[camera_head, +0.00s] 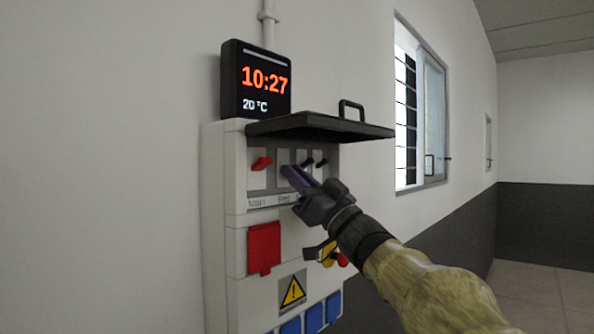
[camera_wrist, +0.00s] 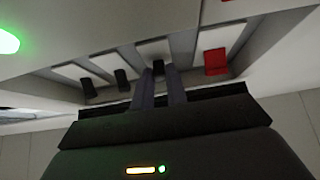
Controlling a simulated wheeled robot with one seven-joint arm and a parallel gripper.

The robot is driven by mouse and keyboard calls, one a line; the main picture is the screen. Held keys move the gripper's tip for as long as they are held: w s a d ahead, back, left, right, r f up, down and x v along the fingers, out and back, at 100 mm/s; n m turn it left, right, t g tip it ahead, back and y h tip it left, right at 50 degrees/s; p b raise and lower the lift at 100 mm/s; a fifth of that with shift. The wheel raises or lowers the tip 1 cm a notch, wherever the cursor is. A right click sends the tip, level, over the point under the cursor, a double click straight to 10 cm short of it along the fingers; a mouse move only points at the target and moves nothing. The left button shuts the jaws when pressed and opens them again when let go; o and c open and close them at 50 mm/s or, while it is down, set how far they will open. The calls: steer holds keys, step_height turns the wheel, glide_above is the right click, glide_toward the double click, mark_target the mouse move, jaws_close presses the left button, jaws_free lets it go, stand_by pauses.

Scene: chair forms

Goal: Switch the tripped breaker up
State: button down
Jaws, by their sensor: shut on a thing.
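The breaker panel (camera_head: 236,170) is a white box on the wall, with a row of switches under a raised dark cover (camera_head: 320,127). A red main lever (camera_head: 261,163) is at the left of the row; it also shows in the wrist view (camera_wrist: 215,61). Two black levers (camera_head: 309,162) (camera_head: 322,163) are to the right. My gripper (camera_head: 289,173) reaches into the row beside the red lever. In the wrist view its fingers are shut on a black breaker lever (camera_wrist: 158,68), which they hide in the head view. Its exact tilt is unclear.
The raised cover with its handle (camera_head: 351,108) hangs out just above my fingers. A clock (camera_head: 256,82) stands on top of the box. Below are a red flap (camera_head: 263,248), a warning sign (camera_head: 292,290) and blue sockets (camera_head: 314,318). A window (camera_head: 433,120) is to the right.

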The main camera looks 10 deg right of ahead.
step_height(320, 180, up, 2)
steer(key=g+h+p, duration=0.1)
steer(key=p, duration=0.2)
steer(key=g+p, duration=0.1)
steer(key=p, duration=0.2)
steer(key=shift+s+d+g+h+p, duration=0.1)
steer(key=shift+s+g+h+p, duration=0.05)
steer(key=shift+g+h+p, duration=0.2)
steer(key=g+h+p, duration=0.1)
steer(key=p, duration=0.2)
steer(key=shift+r+p, duration=0.3)
steer(key=shift+p, duration=0.1)
steer(key=shift+g+h+p, duration=0.45)
steer(key=shift+g+p, duration=0.2)
steer(key=shift+p, duration=0.05)
steer(key=shift+r+g+h+p, duration=0.1)
steer(key=shift+g+h+p, duration=0.2)
steer(key=shift+g+h, duration=0.3)
steer(key=c, duration=1.4)
jaws_free()
